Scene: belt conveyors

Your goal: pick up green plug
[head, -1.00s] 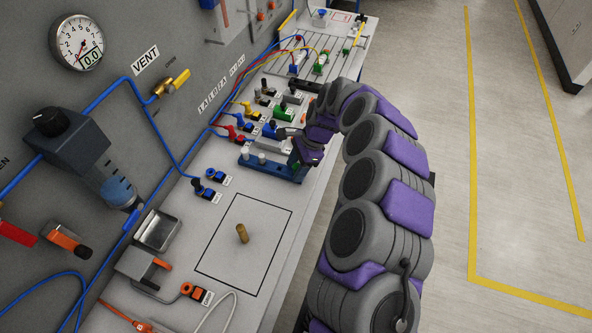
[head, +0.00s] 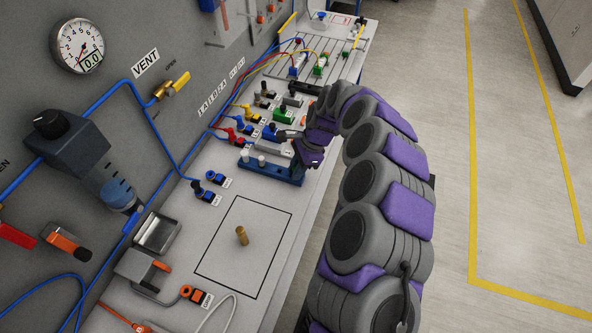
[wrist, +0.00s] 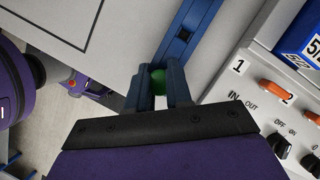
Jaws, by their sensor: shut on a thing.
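In the wrist view a round green plug (wrist: 158,81) sits between the two blue fingers of my gripper (wrist: 158,76). The fingers are closed on it, and they hide most of its body. In the head view my gripper (head: 309,156) is over the right end of a blue rail (head: 272,172) on the bench. The plug cannot be made out there. The blue rail also shows beyond the fingertips in the wrist view (wrist: 187,40). I cannot tell whether the plug still touches the rail.
White posts (head: 261,158) stand on the rail. A box with knobs (wrist: 262,102) is close on the right in the wrist view. Coloured connectors and cables crowd the bench behind the rail. A brass peg (head: 242,236) stands in a black-outlined square nearer me.

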